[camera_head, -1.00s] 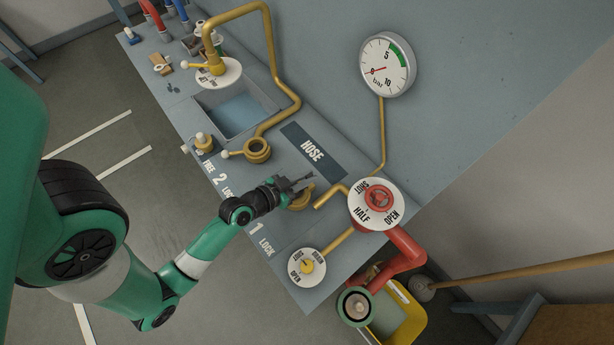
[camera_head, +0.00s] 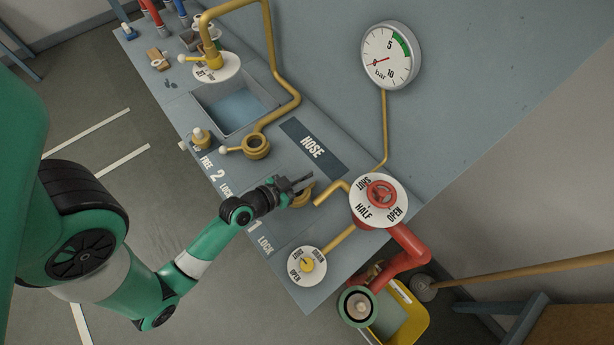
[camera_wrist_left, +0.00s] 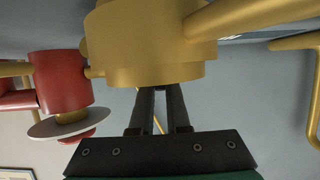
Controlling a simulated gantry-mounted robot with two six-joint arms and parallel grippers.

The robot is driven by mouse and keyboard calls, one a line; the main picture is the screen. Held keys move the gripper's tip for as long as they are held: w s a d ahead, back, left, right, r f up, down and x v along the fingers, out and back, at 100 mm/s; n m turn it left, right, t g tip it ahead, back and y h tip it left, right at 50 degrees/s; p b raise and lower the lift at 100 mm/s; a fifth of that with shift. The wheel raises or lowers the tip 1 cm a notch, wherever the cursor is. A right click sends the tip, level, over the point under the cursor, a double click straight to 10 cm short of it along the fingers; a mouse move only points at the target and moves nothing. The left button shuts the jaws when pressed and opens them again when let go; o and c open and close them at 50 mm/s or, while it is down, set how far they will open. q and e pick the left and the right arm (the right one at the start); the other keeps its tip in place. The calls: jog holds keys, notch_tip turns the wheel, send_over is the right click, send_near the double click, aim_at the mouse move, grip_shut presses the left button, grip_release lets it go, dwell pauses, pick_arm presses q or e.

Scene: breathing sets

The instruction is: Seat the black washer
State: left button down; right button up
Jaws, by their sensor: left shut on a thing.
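My left gripper (camera_head: 303,184) reaches over the bench to the brass fitting (camera_head: 302,197) beside the "1 LOCK" label. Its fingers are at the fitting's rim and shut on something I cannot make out. In the left wrist view the two dark fingers (camera_wrist_left: 161,108) run close together, and their tips are hidden behind a large brass body (camera_wrist_left: 150,45). I cannot pick out the black washer in either view; the fingers or the fitting may hide it. A second brass fitting (camera_head: 256,146), with a white-knobbed lever, sits by the "2" label. My right gripper is not in view.
A red valve wheel (camera_head: 381,195) on a white dial and a yellow knob dial (camera_head: 306,266) stand near the fitting. A bent brass pipe (camera_head: 331,193) ends close by. A gauge (camera_head: 390,55) is on the wall. A sink (camera_head: 240,102) lies farther along the bench.

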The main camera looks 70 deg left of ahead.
pick_arm(q)
jog(key=shift+f, duration=0.4)
jog(key=c, duration=0.8)
grip_release()
jog(key=shift+s, duration=0.1)
jog(key=b+v, duration=0.2)
jog(key=v, duration=0.7)
jog(key=shift+s+f, duration=0.1)
jog(key=shift+s, duration=0.25)
jog(key=shift+s+d+r, duration=0.45)
jog(key=shift+s+r, duration=0.15)
jog(key=shift+s, duration=0.1)
